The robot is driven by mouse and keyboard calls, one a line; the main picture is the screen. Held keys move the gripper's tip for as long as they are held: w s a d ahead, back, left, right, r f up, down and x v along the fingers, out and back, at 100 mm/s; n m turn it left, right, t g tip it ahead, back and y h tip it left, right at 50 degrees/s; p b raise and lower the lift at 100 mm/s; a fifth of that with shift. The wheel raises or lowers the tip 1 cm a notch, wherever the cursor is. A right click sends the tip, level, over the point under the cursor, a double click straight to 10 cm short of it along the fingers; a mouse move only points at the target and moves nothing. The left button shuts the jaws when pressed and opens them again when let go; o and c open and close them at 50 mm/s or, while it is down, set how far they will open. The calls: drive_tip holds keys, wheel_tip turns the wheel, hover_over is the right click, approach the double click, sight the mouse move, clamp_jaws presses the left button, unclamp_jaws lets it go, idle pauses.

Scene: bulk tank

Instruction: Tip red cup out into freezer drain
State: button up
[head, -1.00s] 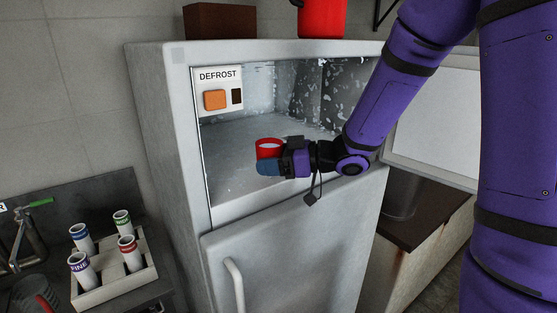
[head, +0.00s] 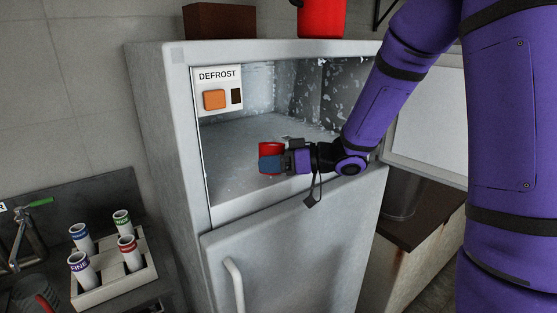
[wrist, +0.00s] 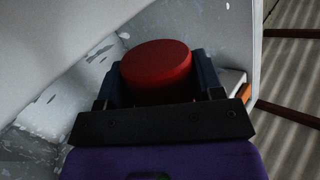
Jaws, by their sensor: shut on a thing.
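The red cup (head: 270,148) is held in my gripper (head: 270,163) at the front opening of the freezer compartment (head: 235,150). In the head view the cup is tilted over, and its open mouth no longer shows. In the wrist view the cup (wrist: 157,66) sits between the two blue fingers of my gripper (wrist: 160,80), with a smooth red face toward the camera. I cannot make out the drain in either view. What is inside the cup is hidden.
A DEFROST panel (head: 217,90) with an orange button is at the compartment's upper left. The open freezer door (head: 430,120) stands to the right. A red container (head: 322,18) and a brown box (head: 219,20) sit on top. A rack (head: 115,285) of labelled tubes is lower left.

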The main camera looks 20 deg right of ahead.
sight(274, 150)
drive_tip(key=shift+w+d+f+m, duration=0.15)
drive_tip(key=shift+w+m, duration=0.1)
drive_tip(key=shift+m, duration=0.05)
drive_tip(key=shift+w+d+r+m+g+y, duration=0.2)
drive_tip(key=shift+w+d+r+m, duration=0.15)
drive_tip(key=shift+w+m, duration=0.3)
drive_tip(key=shift+w+d+r+m+g+y, duration=0.15)
drive_tip(key=shift+w+r+m, duration=0.25)
drive_tip(key=shift+m, duration=0.45)
idle(1.3)
drive_tip(key=shift+w+d+r+m, duration=0.1)
drive_tip(key=shift+r+m, duration=0.25)
drive_tip(key=shift+m, duration=0.45)
idle(0.5)
drive_tip(key=shift+f+m+g+y, duration=0.25)
drive_tip(key=shift+f+m, duration=0.15)
drive_tip(key=shift+m, duration=0.3)
idle(0.6)
drive_tip(key=shift+r+m+b, duration=0.3)
drive_tip(key=shift+r+m, duration=0.1)
drive_tip(key=shift+m, duration=0.5)
idle(0.6)
drive_tip(key=shift+w+f+m, duration=0.1)
drive_tip(key=shift+f+m, duration=0.15)
drive_tip(key=shift+m, duration=0.25)
idle(0.3)
